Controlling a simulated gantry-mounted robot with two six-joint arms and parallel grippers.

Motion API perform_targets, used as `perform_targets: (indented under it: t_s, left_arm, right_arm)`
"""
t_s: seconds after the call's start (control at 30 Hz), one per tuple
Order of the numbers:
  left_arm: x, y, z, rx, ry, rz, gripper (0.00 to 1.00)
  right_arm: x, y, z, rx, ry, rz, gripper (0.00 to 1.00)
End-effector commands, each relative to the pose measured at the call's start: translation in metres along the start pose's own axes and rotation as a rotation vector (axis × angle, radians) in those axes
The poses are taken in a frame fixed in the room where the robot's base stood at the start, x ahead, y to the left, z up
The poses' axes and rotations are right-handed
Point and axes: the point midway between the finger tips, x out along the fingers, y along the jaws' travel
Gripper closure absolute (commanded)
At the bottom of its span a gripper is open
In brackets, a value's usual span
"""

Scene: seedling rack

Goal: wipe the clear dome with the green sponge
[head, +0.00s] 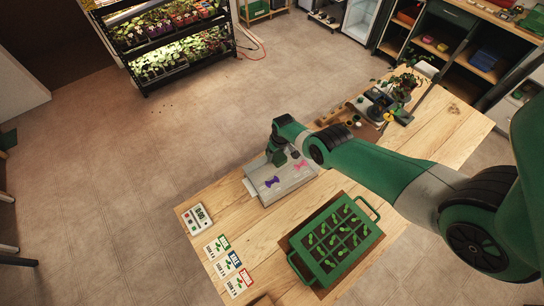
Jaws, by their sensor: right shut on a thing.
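My right arm reaches in from the right across the table. Its gripper (277,158) is over the far left part of a grey tray (262,198). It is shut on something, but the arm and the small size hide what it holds. I cannot make out the green sponge or the clear dome for sure. A purple piece (272,182) and a pink piece (300,165) lie on the grey tray, just right of and below the gripper. My left gripper is not in view.
A green handled tray (296,260) of seedlings stands at the front right. A white scale (197,217) and several label cards (228,264) lie at the left. Potted plants (405,83) and tools crowd the far end. Bare wood (255,232) lies between scale and seedling tray.

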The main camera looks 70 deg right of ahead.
Motion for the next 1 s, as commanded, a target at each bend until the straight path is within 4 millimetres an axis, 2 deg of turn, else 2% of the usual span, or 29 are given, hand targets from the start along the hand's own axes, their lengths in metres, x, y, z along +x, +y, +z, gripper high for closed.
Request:
perform_targets:
  t_s: [0.13,0.43,0.73,1.0]
  left_arm:
    - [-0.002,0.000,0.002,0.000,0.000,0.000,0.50]
    - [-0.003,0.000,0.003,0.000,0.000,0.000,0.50]
    - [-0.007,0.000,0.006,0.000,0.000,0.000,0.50]
    - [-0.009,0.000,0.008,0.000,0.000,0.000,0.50]
  right_arm:
    - [0.001,0.014,0.001,0.001,0.000,0.000,0.77]
    - [0.001,0.023,0.002,0.001,0.000,0.001,0.77]
    - [0.001,0.051,0.004,0.002,0.000,0.000,0.77]
    - [0.003,0.054,0.004,-0.001,0.000,0.000,0.77]
